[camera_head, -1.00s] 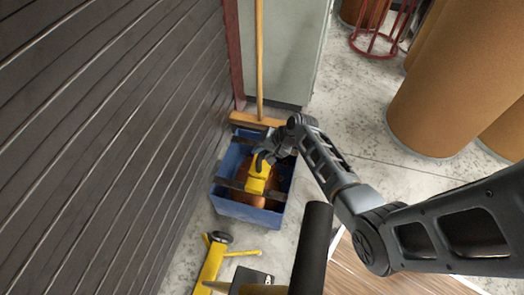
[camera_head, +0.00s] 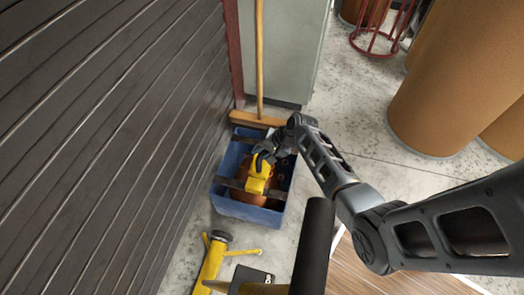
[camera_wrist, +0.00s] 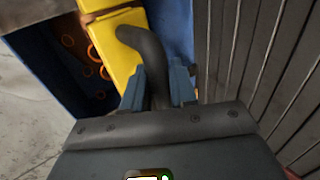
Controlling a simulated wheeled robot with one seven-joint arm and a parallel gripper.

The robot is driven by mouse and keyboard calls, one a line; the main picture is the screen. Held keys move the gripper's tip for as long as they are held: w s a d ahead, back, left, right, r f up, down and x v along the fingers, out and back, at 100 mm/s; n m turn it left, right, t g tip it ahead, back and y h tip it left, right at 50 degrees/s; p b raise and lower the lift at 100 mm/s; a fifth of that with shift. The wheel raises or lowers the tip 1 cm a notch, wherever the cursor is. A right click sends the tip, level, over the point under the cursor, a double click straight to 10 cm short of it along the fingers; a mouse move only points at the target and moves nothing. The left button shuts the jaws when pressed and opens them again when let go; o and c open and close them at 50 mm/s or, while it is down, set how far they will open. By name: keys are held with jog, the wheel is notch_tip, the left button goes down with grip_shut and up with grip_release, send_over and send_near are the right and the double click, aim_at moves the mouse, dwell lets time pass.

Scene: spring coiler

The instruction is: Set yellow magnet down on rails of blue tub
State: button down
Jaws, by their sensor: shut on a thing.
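The yellow magnet (camera_head: 257,180) is at the blue tub (camera_head: 252,212), over its dark rails (camera_head: 231,183). I cannot tell whether it touches the rails. My gripper (camera_head: 264,158) is above the magnet, at its upper end. In the wrist view, my gripper (camera_wrist: 158,88) is shut on the magnet's dark curved handle (camera_wrist: 150,55). The yellow body (camera_wrist: 118,50) shows beyond the fingers, with the tub's blue wall (camera_wrist: 172,25) beside it. Orange-brown rings or coils (camera_wrist: 93,52) lie in the tub. The magnet's underside is hidden.
A dark slatted wall (camera_head: 110,130) stands close on the left. A broom (camera_head: 258,119) leans behind the tub by a grey cabinet (camera_head: 283,50). A yellow wheeled stand (camera_head: 210,265) is in front. Large brown drums (camera_head: 440,100) stand right, with bare floor between.

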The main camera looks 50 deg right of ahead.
dwell(0.4)
jog(key=c, duration=0.8)
grip_release()
jog(key=shift+c, duration=0.2)
jog(key=shift+f, duration=0.1)
jog(key=p+v, duration=0.3)
jog(key=v, duration=0.5)
